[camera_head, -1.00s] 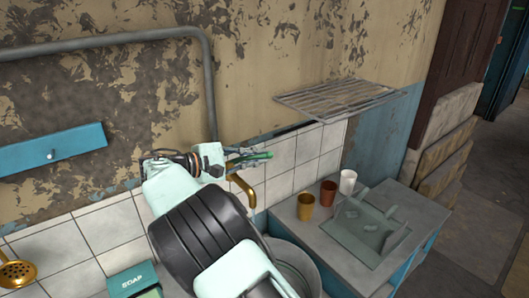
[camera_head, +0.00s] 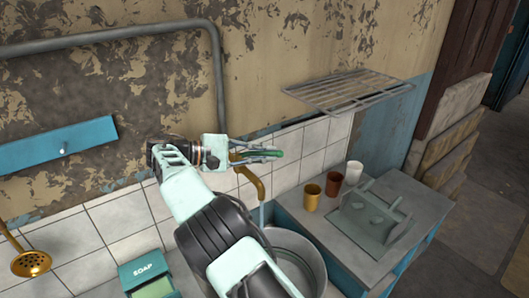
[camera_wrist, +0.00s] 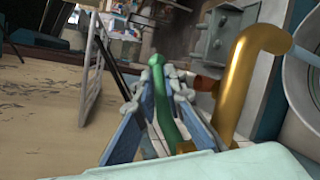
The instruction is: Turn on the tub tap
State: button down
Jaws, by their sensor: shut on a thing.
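The brass tap spout (camera_head: 259,186) comes out of the tiled wall and bends down over the round grey tub (camera_head: 313,246). It shows large at the right in the wrist view (camera_wrist: 240,80). The green tap handle (camera_head: 263,154) lies between the fingers of my gripper (camera_head: 268,152), just above the spout. In the wrist view my gripper (camera_wrist: 160,78) is shut on the green handle (camera_wrist: 163,112), with a finger on each side. A thin pale strip shows below the spout's mouth; I cannot tell whether it is water. My arm hides part of the tub.
A grey counter (camera_head: 318,229) right of the tub holds a yellow cup (camera_head: 312,198), a red cup (camera_head: 334,184), a white cup (camera_head: 353,172) and a dish rack (camera_head: 372,218). A wire shelf (camera_head: 348,92) hangs above. A soap box (camera_head: 148,274) and brass shower head (camera_head: 31,263) are at lower left.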

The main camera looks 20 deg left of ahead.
jog(key=shift+d+f, duration=0.25)
jog(key=shift+d, duration=0.05)
jog(key=c, duration=2.2)
grip_release()
jog(key=shift+o, duration=1.1)
jog(key=shift+w+d+r, duration=0.1)
jog(key=shift+w+d, duration=0.05)
jog(key=shift+w, duration=0.05)
jog(key=shift+s+a+r, duration=0.1)
jog(key=shift+a+r, duration=0.1)
jog(key=shift+r, duration=0.1)
notch_tip(320, 180, up, 10)
jog(key=shift+d+f, duration=0.15)
jog(key=shift+f, duration=0.1)
